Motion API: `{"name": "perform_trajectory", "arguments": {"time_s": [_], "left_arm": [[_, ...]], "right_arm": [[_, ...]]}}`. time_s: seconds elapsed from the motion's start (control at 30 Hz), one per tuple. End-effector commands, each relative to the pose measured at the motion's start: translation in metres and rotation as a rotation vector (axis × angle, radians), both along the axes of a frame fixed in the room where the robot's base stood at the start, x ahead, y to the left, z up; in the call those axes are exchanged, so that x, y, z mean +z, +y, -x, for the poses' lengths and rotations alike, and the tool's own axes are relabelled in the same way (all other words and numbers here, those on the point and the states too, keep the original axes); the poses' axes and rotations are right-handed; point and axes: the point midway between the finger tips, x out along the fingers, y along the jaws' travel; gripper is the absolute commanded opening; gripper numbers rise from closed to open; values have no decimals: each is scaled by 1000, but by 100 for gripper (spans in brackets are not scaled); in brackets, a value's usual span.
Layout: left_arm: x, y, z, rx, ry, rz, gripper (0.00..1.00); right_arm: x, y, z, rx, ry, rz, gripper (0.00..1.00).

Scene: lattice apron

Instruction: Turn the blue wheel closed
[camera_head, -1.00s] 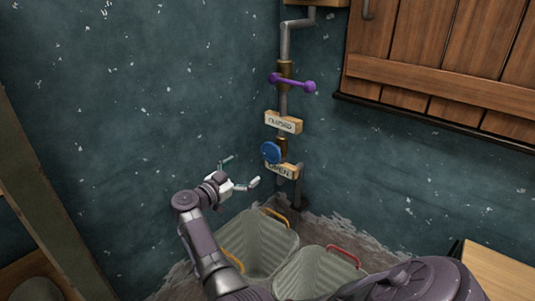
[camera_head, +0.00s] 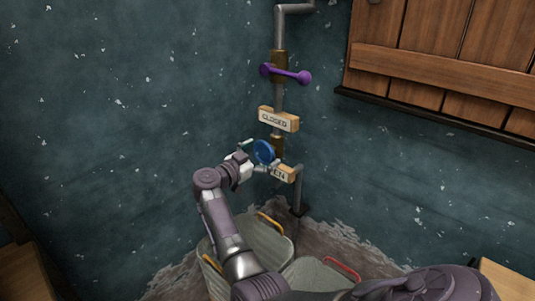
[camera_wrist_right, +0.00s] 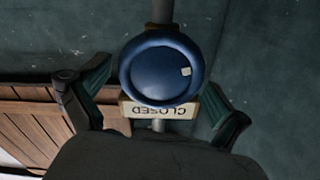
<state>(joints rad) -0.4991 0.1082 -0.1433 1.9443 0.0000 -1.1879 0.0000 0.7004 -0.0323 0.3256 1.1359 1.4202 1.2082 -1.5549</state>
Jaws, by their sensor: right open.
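The blue wheel (camera_head: 264,151) is on a vertical pipe in the wall corner, between the upper CLOSED sign (camera_head: 278,119) and a lower sign (camera_head: 284,173), partly hidden by my gripper. My right gripper (camera_head: 257,156) is open just in front of the wheel, one finger toward each side. In the right wrist view the wheel (camera_wrist_right: 155,65) lies between the open fingers, with gaps on both sides. A small pale mark (camera_wrist_right: 186,72) is on the right of its face. The CLOSED sign appears upside down there (camera_wrist_right: 130,109). My left gripper is out of view.
A purple handle (camera_head: 286,74) is higher on the same pipe (camera_head: 278,97). Two ribbed bins, one with a yellow handle (camera_head: 270,222) and one with a red handle (camera_head: 342,268), stand below. A wooden shutter (camera_head: 440,60) is on the right wall.

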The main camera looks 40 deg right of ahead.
Motion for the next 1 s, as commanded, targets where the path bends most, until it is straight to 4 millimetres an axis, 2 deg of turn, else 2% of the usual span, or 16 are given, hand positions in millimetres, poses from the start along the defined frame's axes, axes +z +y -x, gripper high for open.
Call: {"name": "perform_trajectory", "arguments": {"time_s": [0.37, 0.4, 0.67, 1.0], "left_arm": [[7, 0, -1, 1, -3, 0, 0], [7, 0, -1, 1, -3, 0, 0], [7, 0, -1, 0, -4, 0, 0], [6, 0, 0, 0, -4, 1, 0]], "right_arm": [[0, -1, 0, 1, -1, -1, 100], [0, -1, 0, 1, -1, 0, 98], [0, -1, 0, 1, -1, 0, 55], [0, -1, 0, 1, -46, -5, 53]]}}
